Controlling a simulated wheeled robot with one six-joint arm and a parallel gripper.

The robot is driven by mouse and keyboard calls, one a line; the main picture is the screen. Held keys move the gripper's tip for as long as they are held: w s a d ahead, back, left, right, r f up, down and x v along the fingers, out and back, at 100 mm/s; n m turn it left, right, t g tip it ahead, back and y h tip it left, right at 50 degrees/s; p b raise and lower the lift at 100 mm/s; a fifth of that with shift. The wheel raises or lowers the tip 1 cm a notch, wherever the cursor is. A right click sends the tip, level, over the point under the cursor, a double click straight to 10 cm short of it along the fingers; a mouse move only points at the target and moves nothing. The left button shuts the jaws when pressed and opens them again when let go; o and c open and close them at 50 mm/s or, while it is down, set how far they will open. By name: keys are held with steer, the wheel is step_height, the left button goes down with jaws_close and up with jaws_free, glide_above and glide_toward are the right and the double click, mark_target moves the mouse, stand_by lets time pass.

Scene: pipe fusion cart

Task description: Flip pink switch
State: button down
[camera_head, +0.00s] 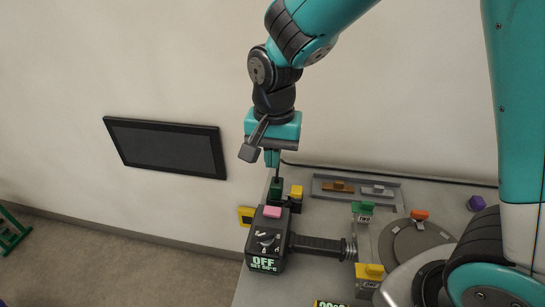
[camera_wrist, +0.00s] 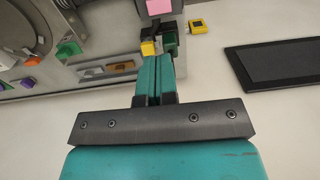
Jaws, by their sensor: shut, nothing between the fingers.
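The pink switch (camera_head: 272,212) is a small pink block on top of a black control box (camera_head: 265,240) that reads OFF on its front. In the wrist view the pink switch (camera_wrist: 159,6) is cut off by the top edge. My gripper (camera_head: 272,160) is above and behind the box, pointing down, apart from the switch. In the wrist view its teal fingers (camera_wrist: 155,62) are together, with nothing between them. Their tips show close to a dark green block (camera_wrist: 170,42) and a yellow block (camera_wrist: 148,48); I cannot tell whether they touch.
The grey cart top (camera_head: 317,222) carries a tray (camera_head: 322,187) with orange and grey pieces, a green block (camera_head: 363,207), a round plate with an orange-red handle (camera_head: 419,214), a yellow block (camera_head: 370,270) and a purple knob (camera_head: 477,203). A dark screen (camera_head: 166,147) hangs on the wall.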

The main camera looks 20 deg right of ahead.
mark_target(269, 211)
stand_by(0.3)
steer(key=b, duration=0.4)
steer(key=shift+a, duration=0.3)
steer(key=shift+f, duration=0.1)
step_height(269, 211, down, 14)
steer(key=p, duration=0.2)
steer(key=shift+a+p, duration=0.1)
steer(key=shift+p, duration=0.3)
